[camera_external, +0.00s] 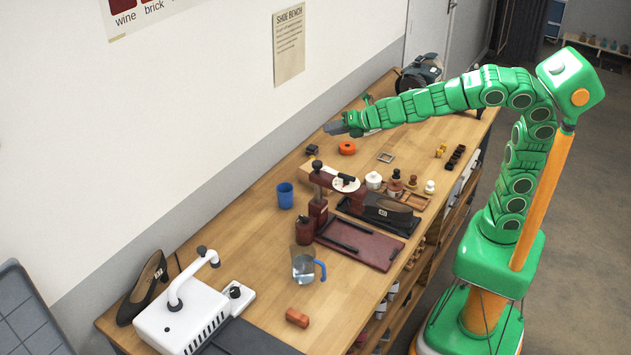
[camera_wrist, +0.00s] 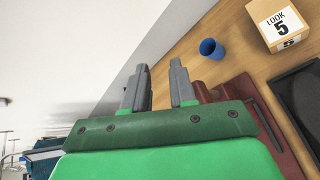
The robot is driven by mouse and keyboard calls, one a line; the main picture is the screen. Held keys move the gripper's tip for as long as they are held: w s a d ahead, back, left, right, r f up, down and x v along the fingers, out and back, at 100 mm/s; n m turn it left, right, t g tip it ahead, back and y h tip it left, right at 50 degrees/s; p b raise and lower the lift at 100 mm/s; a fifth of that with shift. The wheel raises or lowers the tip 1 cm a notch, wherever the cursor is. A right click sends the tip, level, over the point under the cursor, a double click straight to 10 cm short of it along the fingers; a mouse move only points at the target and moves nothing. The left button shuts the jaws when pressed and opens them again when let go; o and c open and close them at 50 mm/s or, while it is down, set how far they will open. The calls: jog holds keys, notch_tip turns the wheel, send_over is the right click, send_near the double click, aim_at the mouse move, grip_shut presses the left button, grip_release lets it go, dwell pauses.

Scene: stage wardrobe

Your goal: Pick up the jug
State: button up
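The jug (camera_external: 303,267) is a clear vessel with a blue handle on its right side. It stands upright on the wooden bench, left of the dark red tray, in the external view. I do not see it in the wrist view. My gripper (camera_external: 334,128) is in the air over the far part of the bench, well away from the jug. In the wrist view my gripper (camera_wrist: 162,82) has its two grey fingers apart, with nothing between them.
A blue cup (camera_external: 285,195) stands behind the jug; the wrist view shows it too (camera_wrist: 211,48). A dark red press (camera_external: 318,205) and a red tray (camera_external: 370,242) are close by. A brick-coloured block (camera_external: 297,317) and a white machine (camera_external: 185,315) are in front.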

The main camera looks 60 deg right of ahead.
jog(key=s+a+f+n+y, duration=0.25)
jog(key=a+f+n, duration=0.2)
jog(key=a, duration=0.55)
jog(key=n+g+y, duration=0.2)
jog(key=n+g, duration=0.5)
jog(key=n, duration=0.6)
send_near(310, 268)
notch_tip(310, 268, down, 4)
jog(key=s+a, duration=0.1)
jog(key=s, duration=0.1)
jog(key=shift+x, duration=3.65)
jog(key=shift+s+a+r, duration=0.1)
jog(key=shift+s+a, duration=0.05)
jog(key=shift+a, duration=0.05)
grip_shut()
